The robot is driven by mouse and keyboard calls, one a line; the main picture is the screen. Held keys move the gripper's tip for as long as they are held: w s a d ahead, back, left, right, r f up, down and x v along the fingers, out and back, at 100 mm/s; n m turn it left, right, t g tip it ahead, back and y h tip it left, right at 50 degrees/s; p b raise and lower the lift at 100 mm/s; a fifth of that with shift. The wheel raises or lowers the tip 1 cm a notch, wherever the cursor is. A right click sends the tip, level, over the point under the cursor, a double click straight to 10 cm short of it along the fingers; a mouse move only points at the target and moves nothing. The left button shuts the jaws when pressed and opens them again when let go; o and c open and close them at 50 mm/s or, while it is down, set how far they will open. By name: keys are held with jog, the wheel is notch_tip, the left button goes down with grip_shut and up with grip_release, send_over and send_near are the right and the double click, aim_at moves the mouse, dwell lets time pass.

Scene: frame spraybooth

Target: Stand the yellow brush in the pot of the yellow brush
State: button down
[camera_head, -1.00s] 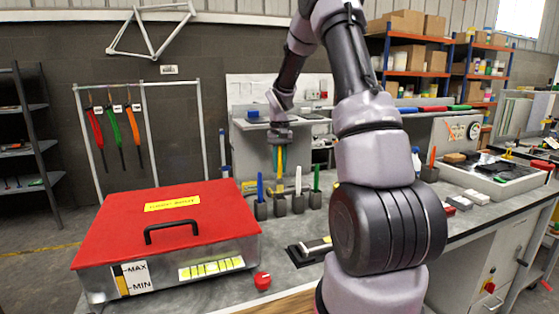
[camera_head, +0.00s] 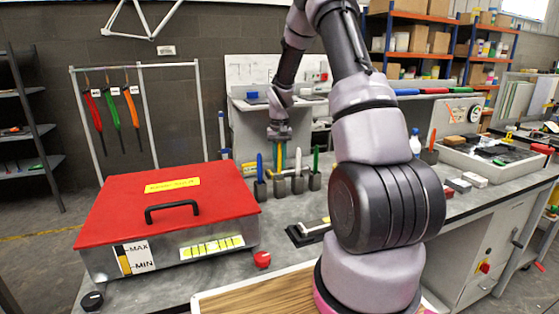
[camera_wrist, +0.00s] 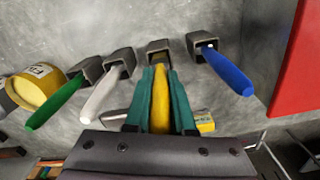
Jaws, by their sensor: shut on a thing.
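My gripper (camera_head: 279,166) points down with teal fingers, shut on the yellow brush (camera_wrist: 161,100). It holds the brush upright over the row of pots on the grey bench. Below it stands a dark square pot (camera_head: 279,187) with no other brush in it, between the blue brush's pot and the white brush's pot. In the wrist view this pot (camera_wrist: 158,46) lies just beyond the fingertips. The brush's lower end is hard to see, so I cannot tell whether it is inside the pot's mouth.
A blue brush (camera_head: 260,167), a white brush (camera_head: 298,160) and a green brush (camera_head: 316,160) stand in neighbouring pots, close on both sides. A red-lidded box (camera_head: 160,215) is at the left. A yellow tin (camera_wrist: 38,88) shows near the green brush in the wrist view.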

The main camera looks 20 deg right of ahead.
jog(key=shift+f, duration=1)
dwell(0.4)
jog(key=c, duration=0.7)
grip_release()
notch_tip(320, 180, up, 11)
jog(key=shift+f, duration=0.15)
